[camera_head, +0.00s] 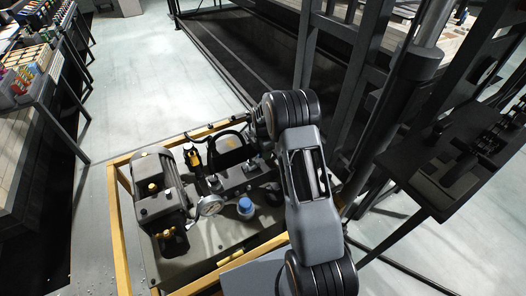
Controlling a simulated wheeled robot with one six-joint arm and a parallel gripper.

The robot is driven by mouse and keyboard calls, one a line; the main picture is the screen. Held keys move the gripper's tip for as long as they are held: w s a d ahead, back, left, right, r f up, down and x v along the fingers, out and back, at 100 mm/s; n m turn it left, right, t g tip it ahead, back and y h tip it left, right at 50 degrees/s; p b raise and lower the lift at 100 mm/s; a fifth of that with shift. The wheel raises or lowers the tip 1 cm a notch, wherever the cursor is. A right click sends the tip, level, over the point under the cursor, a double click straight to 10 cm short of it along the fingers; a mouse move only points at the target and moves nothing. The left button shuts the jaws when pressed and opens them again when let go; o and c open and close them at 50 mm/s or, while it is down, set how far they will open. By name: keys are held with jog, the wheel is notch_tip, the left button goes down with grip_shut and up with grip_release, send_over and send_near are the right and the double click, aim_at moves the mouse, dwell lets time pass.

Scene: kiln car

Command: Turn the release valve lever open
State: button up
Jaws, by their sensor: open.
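The hydraulic power unit (221,243) stands in a yellow-edged frame below my arm. On it are a dark motor (158,185), a round white pressure gauge (210,206), a blue cap (245,206) and a dark valve block (238,179). A small black-and-yellow upright part (191,156) stands at the left end of the block. I cannot tell for certain which part is the release valve lever or how it is turned. My grey arm reaches over the right side of the unit. Its wrist is near the back of the block; my gripper's fingers cannot be made out.
The yellow frame rail (121,232) borders the unit. Dark steel posts (364,75) rise close to the right of my arm. A dark shelf (447,160) is at far right. A cluttered bench (30,105) is at left. Pale floor (150,70) is clear between.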

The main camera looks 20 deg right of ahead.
notch_tip(320, 180, up, 14)
jog(key=p, duration=0.1)
jog(key=shift+f+p, duration=0.25)
jog(key=shift+p, duration=0.15)
dwell(0.6)
jog(key=s+a+r+m+t+p, duration=0.1)
jog(key=s+a+r+m+p, duration=0.3)
jog(key=s+r, duration=0.9)
jog(key=s+a+r+m+t+p, duration=0.2)
jog(key=s+a+r+m+p, duration=0.3)
jog(key=s+r+m+p, duration=0.5)
jog(key=s+r+m, duration=0.2)
jog(key=s+m, duration=0.1)
jog(key=m, duration=0.2)
jog(key=shift+s+a+r+m+t, duration=0.2)
jog(key=shift+r+m+t, duration=0.1)
jog(key=shift+r, duration=0.05)
